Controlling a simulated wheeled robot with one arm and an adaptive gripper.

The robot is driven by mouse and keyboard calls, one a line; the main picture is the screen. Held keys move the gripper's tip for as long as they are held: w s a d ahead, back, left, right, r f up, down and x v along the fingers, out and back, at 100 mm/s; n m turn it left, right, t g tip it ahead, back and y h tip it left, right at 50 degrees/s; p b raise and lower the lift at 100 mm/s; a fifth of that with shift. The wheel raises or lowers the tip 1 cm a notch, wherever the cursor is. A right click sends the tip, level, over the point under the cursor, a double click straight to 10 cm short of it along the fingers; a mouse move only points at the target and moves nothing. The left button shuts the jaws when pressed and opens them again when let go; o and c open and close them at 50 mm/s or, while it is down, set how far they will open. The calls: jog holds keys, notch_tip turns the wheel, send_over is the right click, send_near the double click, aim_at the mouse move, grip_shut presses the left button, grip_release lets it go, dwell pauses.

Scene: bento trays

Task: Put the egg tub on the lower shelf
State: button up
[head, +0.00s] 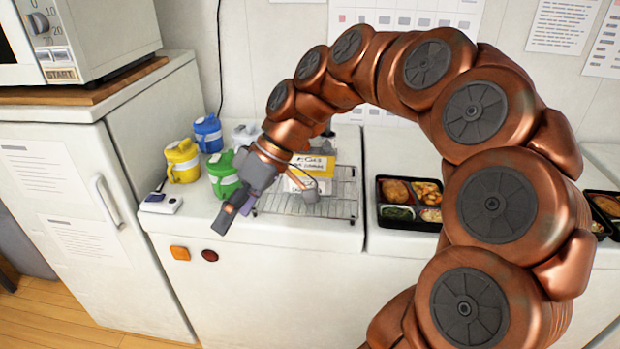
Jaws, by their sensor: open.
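My gripper (266,208) is open above the counter, its fingers spread and pointing down, with nothing seen between them. Behind it, a white and yellow item with a printed label (316,162) is at the wire rack (340,200). Its label may read "eggs", but the print is too small to be sure, and my gripper and wrist partly cover it. I cannot tell whether my gripper touches it. No lower shelf can be made out.
Yellow (182,160), blue (208,133) and green (222,172) jugs stand left of my gripper, near a small white device (161,203). A filled bento tray (410,222) sits to the right, another (604,207) at the right edge. A microwave (85,40) tops the left cabinet.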

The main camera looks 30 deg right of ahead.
jog(key=w+d+n+t+y, duration=0.1)
jog(key=w+d+t+y, duration=0.1)
jog(key=w+d, duration=0.4)
jog(key=t+b, duration=0.2)
jog(key=t, duration=0.4)
send_near(312, 163)
jog(key=shift+w+a+f+n, duration=0.15)
jog(key=shift+w+a+f, duration=0.15)
jog(key=shift+a+f, duration=0.25)
jog(key=shift+w+a+f+n, duration=0.15)
jog(key=shift+w+a+f, duration=0.2)
jog(key=shift+a+f, duration=0.25)
jog(key=shift+t, duration=0.3)
jog(key=shift+x, duration=1.25)
jog(key=x, duration=0.1)
jog(key=p+x, duration=0.1)
jog(key=x, duration=0.1)
jog(key=p+x, duration=0.1)
jog(key=shift+w+a+r, duration=0.2)
jog(key=shift+w+r, duration=0.05)
jog(key=shift+w+a+f, duration=0.2)
jog(key=shift+a, duration=0.05)
